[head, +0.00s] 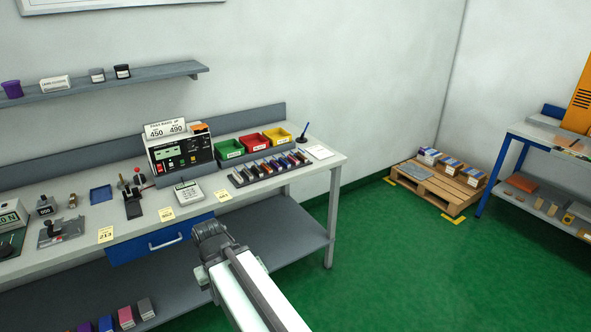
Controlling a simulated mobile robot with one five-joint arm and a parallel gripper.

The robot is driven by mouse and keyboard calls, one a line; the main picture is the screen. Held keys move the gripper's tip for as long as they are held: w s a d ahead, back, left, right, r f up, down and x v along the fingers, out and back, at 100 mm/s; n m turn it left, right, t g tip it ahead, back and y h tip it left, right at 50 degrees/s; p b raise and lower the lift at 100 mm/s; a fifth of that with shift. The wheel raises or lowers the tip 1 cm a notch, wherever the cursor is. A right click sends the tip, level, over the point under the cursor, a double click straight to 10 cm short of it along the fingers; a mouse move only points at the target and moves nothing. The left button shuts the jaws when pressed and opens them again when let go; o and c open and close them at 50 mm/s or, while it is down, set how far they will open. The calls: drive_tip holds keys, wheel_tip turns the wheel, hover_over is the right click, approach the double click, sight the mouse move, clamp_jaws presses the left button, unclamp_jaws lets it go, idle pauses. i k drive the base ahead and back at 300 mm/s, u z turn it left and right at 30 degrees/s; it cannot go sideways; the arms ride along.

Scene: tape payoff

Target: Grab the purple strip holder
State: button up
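A grey rack (270,169) on the workbench holds a row of several small strip holders in different colours. They are too small for me to tell with certainty which one is purple. My gripper (211,240) is in front of the bench, near the blue drawer and to the lower left of the rack. It is apart from the rack. I see it from behind, and its fingertips are not clear enough to show whether it is open or shut.
Green, red and yellow bins (254,143) stand behind the rack. A control box (180,153) and a calculator-like device (188,193) are to its left. A purple cup (12,89) is on the wall shelf. Open green floor lies to the right, before a pallet (437,187).

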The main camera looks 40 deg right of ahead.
sight(275, 164)
drive_tip(key=u, duration=0.15)
drive_tip(key=i, duration=0.95)
drive_tip(key=z, duration=0.05)
